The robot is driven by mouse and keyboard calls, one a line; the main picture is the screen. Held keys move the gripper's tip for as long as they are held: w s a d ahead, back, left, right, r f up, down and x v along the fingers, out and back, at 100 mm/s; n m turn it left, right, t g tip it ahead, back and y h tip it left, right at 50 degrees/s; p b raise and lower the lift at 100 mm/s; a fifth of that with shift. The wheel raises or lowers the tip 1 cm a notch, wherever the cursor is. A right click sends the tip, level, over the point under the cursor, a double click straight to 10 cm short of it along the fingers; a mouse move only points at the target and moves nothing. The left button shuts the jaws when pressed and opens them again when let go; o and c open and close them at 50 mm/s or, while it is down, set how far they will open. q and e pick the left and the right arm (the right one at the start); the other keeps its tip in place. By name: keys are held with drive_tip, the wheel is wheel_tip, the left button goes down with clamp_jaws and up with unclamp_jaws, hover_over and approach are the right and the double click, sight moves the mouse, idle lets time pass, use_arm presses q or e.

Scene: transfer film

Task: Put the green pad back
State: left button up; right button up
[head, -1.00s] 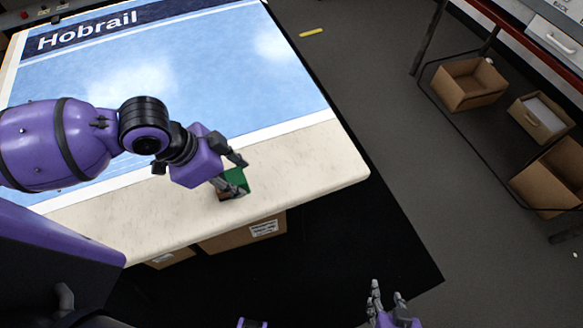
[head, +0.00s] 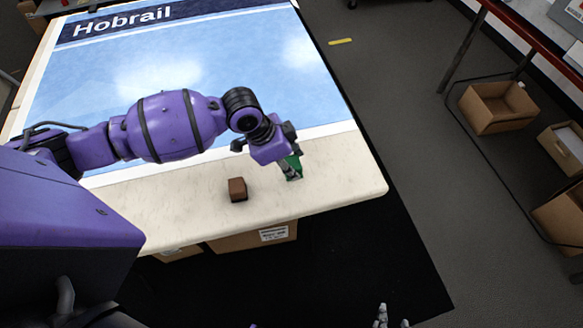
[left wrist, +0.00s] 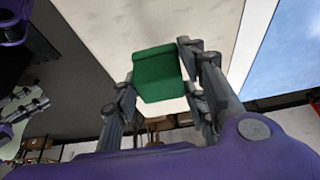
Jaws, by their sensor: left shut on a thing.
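The green pad (head: 293,168) is held between the fingers of my left gripper (head: 291,165), over the right part of the table's pale front strip. In the left wrist view the pad (left wrist: 158,73) sits between the two fingers, its broad green face showing. Its height above the table is hard to tell. A brown block (head: 237,190) stands on the pale strip, left of my left gripper and apart from it. My right gripper (head: 392,318) shows at the bottom edge of the head view, fingers apart and empty, well away from the table.
The table (head: 340,178) has a blue printed mat (head: 240,60) marked "Hobrail" behind the pale strip. The strip is clear around the block. The table's right edge and corner are close to my left gripper. Cardboard boxes (head: 497,108) stand on a rack at right.

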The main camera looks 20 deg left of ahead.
use_arm(q)
drive_tip(key=shift+w+f, duration=0.25)
drive_tip(key=shift+f, duration=0.05)
wheel_tip(320, 180, down, 2)
drive_tip(key=shift+d+f, duration=0.1)
drive_tip(key=shift+f, duration=0.4)
drive_tip(key=shift+f, duration=0.15)
drive_tip(key=o, duration=1.1)
